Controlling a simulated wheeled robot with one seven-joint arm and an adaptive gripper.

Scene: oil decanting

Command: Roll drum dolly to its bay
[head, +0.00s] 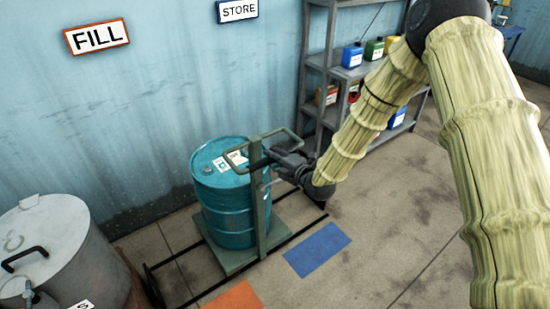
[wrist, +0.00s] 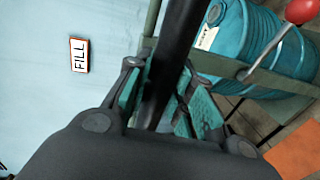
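The drum dolly has a green base (head: 230,262) and a green upright frame (head: 260,215) with a looped top handle (head: 250,143). It carries a teal drum (head: 228,205), which stands upright. The drum also shows in the wrist view (wrist: 262,45). My gripper (head: 268,160) is at the handle, on the drum's right side. In the wrist view a black grip bar (wrist: 170,60) of the handle passes between my gripper's fingers (wrist: 160,85), which look closed around it. The fingertips' far sides are partly hidden by the bar.
Dark floor rails (head: 290,238) run beside the dolly. A blue floor patch (head: 318,249) and an orange one (head: 233,297) lie in front. A grey tank (head: 45,245) stands left, shelves (head: 335,80) behind right. FILL (head: 96,37) and STORE (head: 237,10) signs hang on the wall.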

